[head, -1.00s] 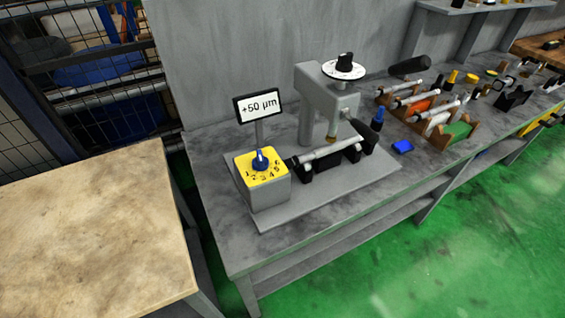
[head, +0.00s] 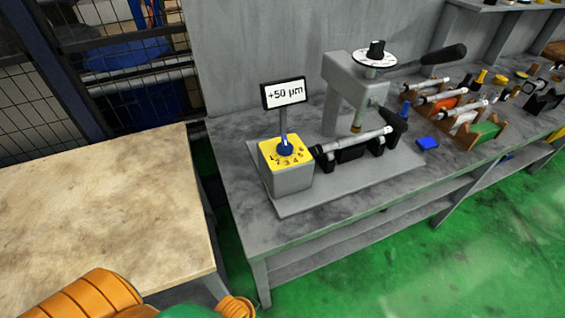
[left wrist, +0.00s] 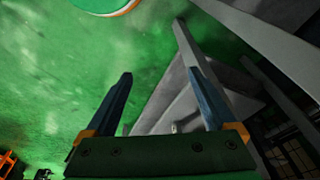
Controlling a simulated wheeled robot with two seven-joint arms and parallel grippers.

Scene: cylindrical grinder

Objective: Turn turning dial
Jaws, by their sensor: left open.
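A blue dial knob (head: 286,146) sits on a yellow plate with black numbers, on top of a grey box (head: 288,179). Its pointer faces away from me, toward the display. The display sign (head: 284,93) behind it reads "+50 µm". A second, black knob (head: 376,48) sits on a white marked disc on the grey machine head (head: 352,82). My left gripper (left wrist: 160,73) is open and empty in the left wrist view, its fingers over the floor and the bench frame, with no dial there. My right gripper is in neither view.
A grey bench (head: 232,168) carries the machine, with a shaft (head: 355,143) across black supports. A beige table (head: 100,210) is at the left, with a gap before the bench.

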